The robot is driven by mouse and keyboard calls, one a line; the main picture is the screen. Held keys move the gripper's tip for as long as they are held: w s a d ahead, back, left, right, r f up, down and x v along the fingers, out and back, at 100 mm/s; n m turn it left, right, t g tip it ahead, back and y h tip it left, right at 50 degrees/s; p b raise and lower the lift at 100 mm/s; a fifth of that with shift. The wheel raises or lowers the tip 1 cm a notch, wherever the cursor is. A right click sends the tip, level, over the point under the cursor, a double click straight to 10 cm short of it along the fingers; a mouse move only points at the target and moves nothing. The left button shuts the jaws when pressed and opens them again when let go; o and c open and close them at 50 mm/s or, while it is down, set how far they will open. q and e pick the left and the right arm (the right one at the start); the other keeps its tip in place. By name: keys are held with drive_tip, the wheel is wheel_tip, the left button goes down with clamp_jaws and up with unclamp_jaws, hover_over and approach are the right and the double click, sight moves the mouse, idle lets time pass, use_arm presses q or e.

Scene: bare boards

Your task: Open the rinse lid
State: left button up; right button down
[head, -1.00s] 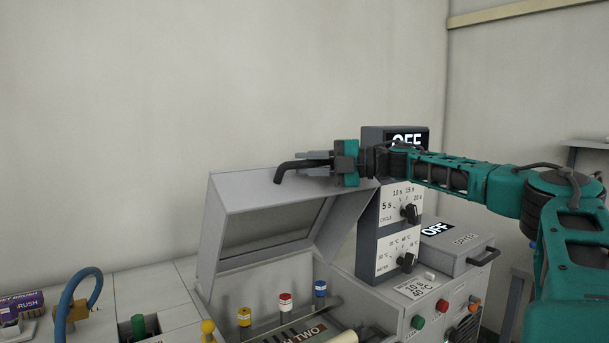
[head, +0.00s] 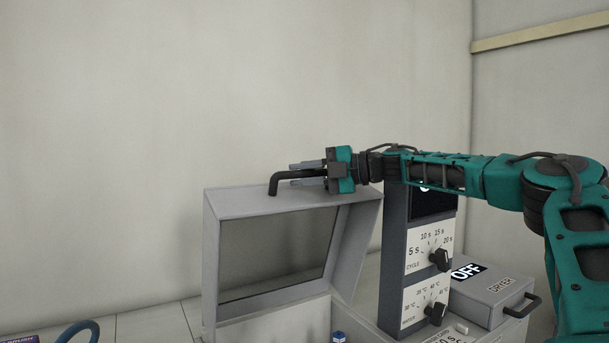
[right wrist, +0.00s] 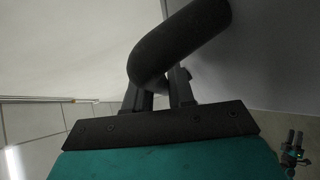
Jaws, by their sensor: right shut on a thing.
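The rinse lid (head: 240,202) is a grey frame with a dark window, and in the head view it stands raised and tilted above its housing. A black bar handle (head: 273,184) sits on its top edge. My right gripper (head: 300,174) is shut on this handle, its fingers reaching in from the right. In the right wrist view the thick black handle (right wrist: 180,42) passes between the fingers (right wrist: 160,97).
Right of the lid stands a dark control column with a cycle dial (head: 439,259) and a water dial (head: 435,312). A grey dryer box (head: 492,296) with a black handle is farther right. A blue-capped item (head: 339,337) shows at the bottom edge. The wall behind is bare.

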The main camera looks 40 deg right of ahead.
drive_tip(key=shift+w+d+r, duration=0.1)
drive_tip(key=shift+w, duration=0.15)
idle(0.3)
drive_tip(key=c, duration=1.1)
unclamp_jaws()
drive_tip(key=shift+o, duration=0.2)
drive_tip(key=shift+s, duration=0.1)
drive_tip(key=v, duration=0.6)
drive_tip(key=shift+s+d+r+b, duration=0.1)
drive_tip(key=shift+s+d+b, duration=0.25)
drive_tip(key=shift+s, duration=0.25)
